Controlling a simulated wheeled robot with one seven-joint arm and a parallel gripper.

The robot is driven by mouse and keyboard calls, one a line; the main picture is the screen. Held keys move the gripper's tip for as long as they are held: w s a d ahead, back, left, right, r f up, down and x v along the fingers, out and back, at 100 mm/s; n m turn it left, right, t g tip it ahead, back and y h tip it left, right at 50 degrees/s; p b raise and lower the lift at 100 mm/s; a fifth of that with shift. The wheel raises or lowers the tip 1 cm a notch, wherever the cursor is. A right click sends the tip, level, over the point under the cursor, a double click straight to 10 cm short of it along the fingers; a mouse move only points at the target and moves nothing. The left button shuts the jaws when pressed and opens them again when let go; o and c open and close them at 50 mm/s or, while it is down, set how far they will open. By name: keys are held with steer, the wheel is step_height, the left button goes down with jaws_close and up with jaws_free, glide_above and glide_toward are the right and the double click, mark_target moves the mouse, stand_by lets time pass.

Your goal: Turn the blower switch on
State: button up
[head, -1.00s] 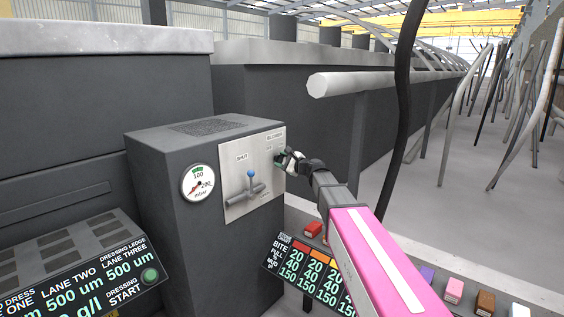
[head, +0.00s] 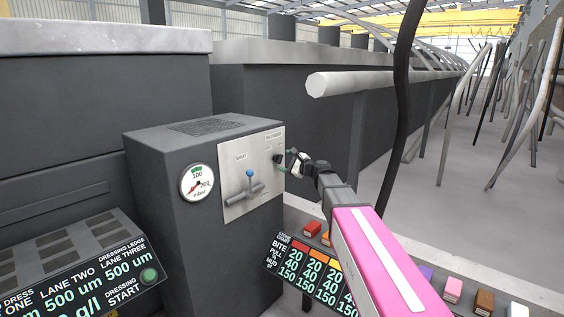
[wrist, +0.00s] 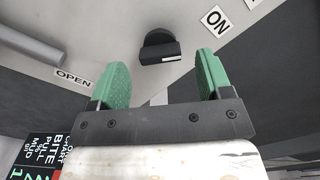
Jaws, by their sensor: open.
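The blower switch (head: 278,159) is a small black rotary knob on the light metal panel (head: 236,205) of the dark grey cabinet. In the wrist view the knob (wrist: 160,48) has a black handle with a white mark, and an "ON" label (wrist: 215,19) sits to its right. My gripper (head: 289,160) is just in front of the panel, to the right of the knob in the head view. In the wrist view its green fingertips (wrist: 164,80) are spread apart, with the knob ahead of the gap between them. I see no contact.
A blue-tipped lever valve (head: 250,187) is left of the switch on the same panel, and its grey bar shows at the wrist view's left. A pressure gauge (head: 197,183) is farther left. A black hanging cable (head: 401,95) is behind my arm.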

steer(key=v, duration=0.7)
steer(key=shift+s+d, duration=0.25)
steer(key=shift+d, duration=0.05)
steer(key=shift+f, duration=0.1)
steer(key=s+d+f+n+g+h, duration=0.2)
steer(key=s+f+n+g+h, duration=0.15)
steer(key=s+f, duration=0.45)
steer(key=s+d+f+n+g+h, duration=0.1)
steer(key=s+f+n+g+h, duration=0.3)
steer(key=f, duration=0.8)
steer(key=s+d+f+n+g+h, duration=0.3)
steer(key=s+d+f+n+h, duration=0.3)
steer(key=s+d+f, duration=0.6)
steer(key=s+n, duration=0.2)
steer(key=s, duration=0.1)
steer(key=shift+f+h, duration=0.2)
steer(key=shift+h, duration=0.15)
